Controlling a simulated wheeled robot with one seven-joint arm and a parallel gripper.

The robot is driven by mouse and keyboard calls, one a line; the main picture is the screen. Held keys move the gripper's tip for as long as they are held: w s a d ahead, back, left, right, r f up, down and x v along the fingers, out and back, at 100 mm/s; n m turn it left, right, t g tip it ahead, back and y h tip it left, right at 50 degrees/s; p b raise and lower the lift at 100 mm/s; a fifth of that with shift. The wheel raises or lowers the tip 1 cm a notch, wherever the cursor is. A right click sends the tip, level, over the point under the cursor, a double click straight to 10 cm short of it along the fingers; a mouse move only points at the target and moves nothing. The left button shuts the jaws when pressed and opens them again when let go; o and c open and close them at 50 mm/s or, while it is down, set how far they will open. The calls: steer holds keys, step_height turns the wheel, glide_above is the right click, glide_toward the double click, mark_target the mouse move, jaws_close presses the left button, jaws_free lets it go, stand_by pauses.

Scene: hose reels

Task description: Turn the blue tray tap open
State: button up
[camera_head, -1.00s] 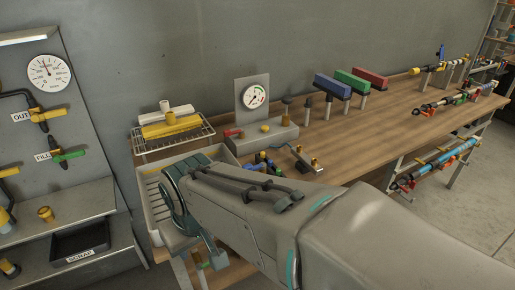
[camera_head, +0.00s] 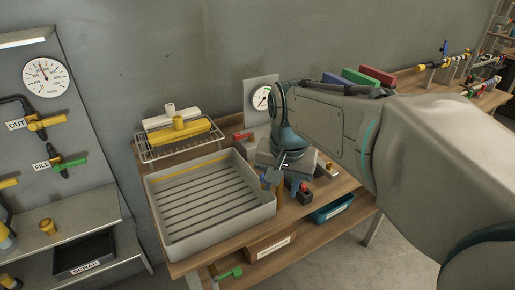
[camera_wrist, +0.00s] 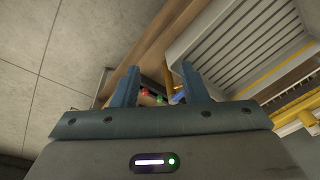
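The blue tray tap (camera_head: 272,176) appears as a small blue handle at the right edge of the large grey slatted tray (camera_head: 211,238), beside a brass piece. In the wrist view a bit of blue (camera_wrist: 178,97) shows beside the right finger, near a brass post (camera_wrist: 168,78). My gripper (camera_wrist: 158,85) is open, its two fingers apart with nothing clasped between them. In the head view my gripper (camera_head: 285,165) hangs over the bench just right of the tray. Its fingertips and part of the tap are hard to make out there.
A wire rack (camera_head: 180,145) with a yellow and a white piece stands behind the tray. A gauge block (camera_head: 262,97) is partly hidden behind my arm. A red-topped fitting (camera_head: 303,190) sits close right of my gripper. A teal bin (camera_head: 332,210) is below.

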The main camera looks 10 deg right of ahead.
steer(key=w+r+m+g+p, duration=0.1)
steer(key=w+r+m, duration=0.25)
steer(key=w, duration=0.25)
steer(key=w+r+m+g, duration=0.1)
steer(key=w+r+m, duration=0.2)
steer(key=w+m, duration=0.25)
steer(key=f, duration=0.9)
steer(key=w+f, duration=0.1)
steer(key=f, duration=0.4)
steer(key=shift+a+p, duration=0.15)
steer(key=shift+p, duration=0.25)
jaws_close()
